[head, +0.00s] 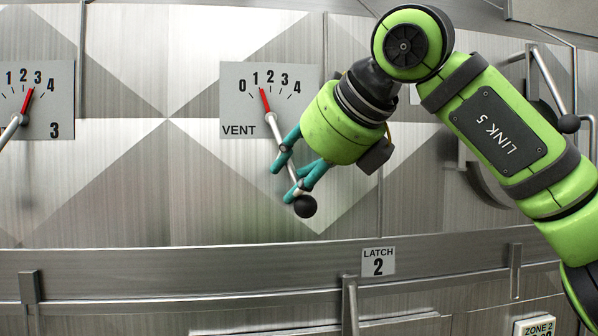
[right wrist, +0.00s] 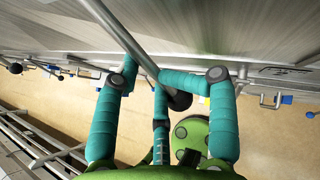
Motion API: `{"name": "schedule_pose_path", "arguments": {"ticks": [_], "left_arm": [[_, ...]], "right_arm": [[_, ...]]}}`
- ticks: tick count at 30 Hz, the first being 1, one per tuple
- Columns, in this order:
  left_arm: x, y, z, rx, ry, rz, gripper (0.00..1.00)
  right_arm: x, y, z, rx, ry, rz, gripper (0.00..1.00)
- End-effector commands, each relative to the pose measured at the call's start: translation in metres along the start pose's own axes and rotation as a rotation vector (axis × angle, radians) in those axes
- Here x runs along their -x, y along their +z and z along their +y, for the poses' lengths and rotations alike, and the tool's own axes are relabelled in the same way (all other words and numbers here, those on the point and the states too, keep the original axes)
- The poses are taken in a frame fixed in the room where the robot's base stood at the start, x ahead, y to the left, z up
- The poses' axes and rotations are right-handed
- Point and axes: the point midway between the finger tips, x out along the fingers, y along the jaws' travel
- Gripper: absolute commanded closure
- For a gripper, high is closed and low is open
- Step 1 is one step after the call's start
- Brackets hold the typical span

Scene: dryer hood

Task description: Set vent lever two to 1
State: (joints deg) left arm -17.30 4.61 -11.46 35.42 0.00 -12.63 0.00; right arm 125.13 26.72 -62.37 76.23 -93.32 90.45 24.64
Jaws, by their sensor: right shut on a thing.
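The vent dial plate (head: 240,110) in the head view reads 0 to 4, with VENT printed on it; any plate number is hidden behind my right gripper. Its red pointer (head: 265,101) points at about the 1. The metal vent lever (head: 273,126) slants down to the right and ends in a black ball knob (head: 305,207). My right gripper (head: 284,178) is shut on the lever, its teal fingers on the rod just above the knob. The right wrist view shows the rod (right wrist: 122,35) passing between the fingers, with the knob (right wrist: 179,99) beyond. My left gripper is not in view.
Another dial plate (head: 62,98), marked 3, stands at the left with its pointer near 3. A LATCH 2 label (head: 378,262) and a latch handle (head: 349,300) lie below. Another ball-ended handle (head: 569,123) is at the right, close to my right arm.

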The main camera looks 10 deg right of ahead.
Motion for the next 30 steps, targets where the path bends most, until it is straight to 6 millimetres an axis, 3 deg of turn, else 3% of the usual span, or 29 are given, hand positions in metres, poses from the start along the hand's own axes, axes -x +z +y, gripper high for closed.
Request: {"name": "schedule_pose_path", "arguments": {"ticks": [1, 3, 4, 14, 30], "left_arm": [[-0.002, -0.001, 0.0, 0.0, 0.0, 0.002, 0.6], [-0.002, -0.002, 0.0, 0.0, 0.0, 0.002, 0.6], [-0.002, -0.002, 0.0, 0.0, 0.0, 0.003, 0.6], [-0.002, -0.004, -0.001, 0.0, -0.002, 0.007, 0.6], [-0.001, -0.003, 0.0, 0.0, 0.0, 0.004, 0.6]], "right_arm": [[-0.011, -0.011, 0.005, 0.025, 0.006, 0.042, 1.0], [-0.011, -0.011, 0.005, 0.025, 0.006, 0.042, 1.0], [-0.011, -0.011, 0.005, 0.025, 0.006, 0.042, 0.72], [-0.002, -0.011, 0.005, 0.024, 0.006, 0.039, 0.72], [0.105, -0.003, 0.0, 0.008, 0.002, 0.004, 0.72]]}}
